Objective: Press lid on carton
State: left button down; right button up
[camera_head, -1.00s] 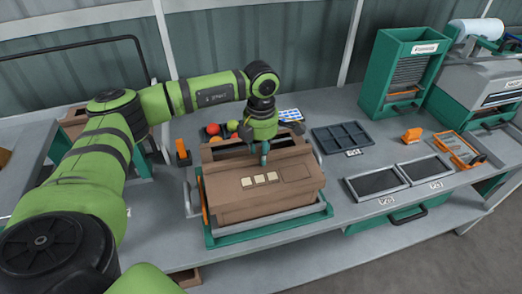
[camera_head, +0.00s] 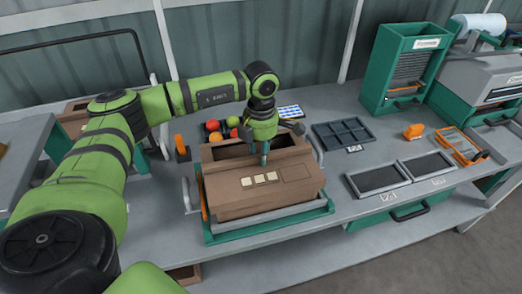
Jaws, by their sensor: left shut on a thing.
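A brown carton (camera_head: 255,204) sits in a grey and green cradle (camera_head: 272,228) on the bench. Its brown lid (camera_head: 293,172), with several cream labels in a row, covers the front part, and a dark opening (camera_head: 232,150) shows behind it. Whether the lid touches the carton all round cannot be told. My left gripper (camera_head: 265,158) points down at the lid's rear edge and is shut on it; the fingertips are partly hidden. My right gripper is not in view.
A dark divided tray (camera_head: 343,135), two flat framed trays (camera_head: 378,180) and a green cabinet (camera_head: 405,70) are to the right.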

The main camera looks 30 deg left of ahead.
pick_arm(q)
jog(key=shift+f+b, duration=0.55)
jog(key=shift+f, duration=0.2)
dwell(0.7)
jog(key=c, duration=0.9)
grip_release()
jog(key=c, duration=0.3)
jog(key=shift+r, duration=0.1)
jog(key=shift+r+p, duration=2.6)
jog(key=shift+r, duration=1.35)
jog(key=shift+s+f, duration=0.1)
